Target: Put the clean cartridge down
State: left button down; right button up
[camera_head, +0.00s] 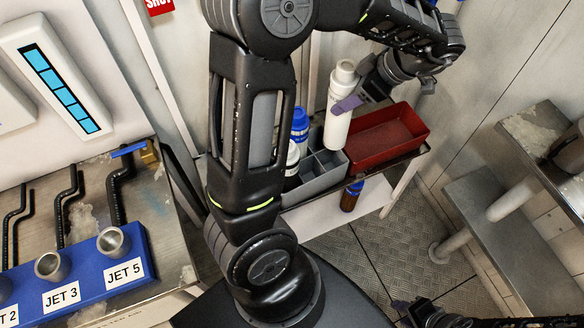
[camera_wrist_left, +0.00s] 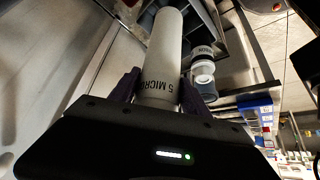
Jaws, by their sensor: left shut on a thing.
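The clean cartridge (camera_head: 340,108) is a white cylinder with a narrower top in the head view. My left gripper (camera_head: 350,102) is shut on it and holds it nearly upright, slightly tilted. Its lower end overlaps the right part of a grey divided caddy (camera_head: 318,180); I cannot tell whether it touches it. In the left wrist view the cartridge (camera_wrist_left: 164,40) sits between the purple fingers of the left gripper (camera_wrist_left: 160,88) and shows the print "5 MICRON". My right gripper (camera_head: 408,308) is only partly in view at the bottom edge, its jaws unclear.
A red tray (camera_head: 410,128) stands right of the caddy on a cart. Blue-capped white bottles (camera_head: 299,122) stand at the caddy's left. A brown bottle (camera_head: 350,196) is on the lower shelf. A blue jet rack (camera_head: 85,285) is at left, metal steps (camera_head: 500,235) at right.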

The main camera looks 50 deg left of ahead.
aim_at(341, 133)
pick_arm(q)
jog(key=shift+d, duration=0.1)
notch_tip(341, 133, down, 6)
jog(key=b, duration=0.4)
jog(key=shift+r, duration=0.1)
notch_tip(341, 133, down, 7)
jog(key=shift+f, duration=0.35)
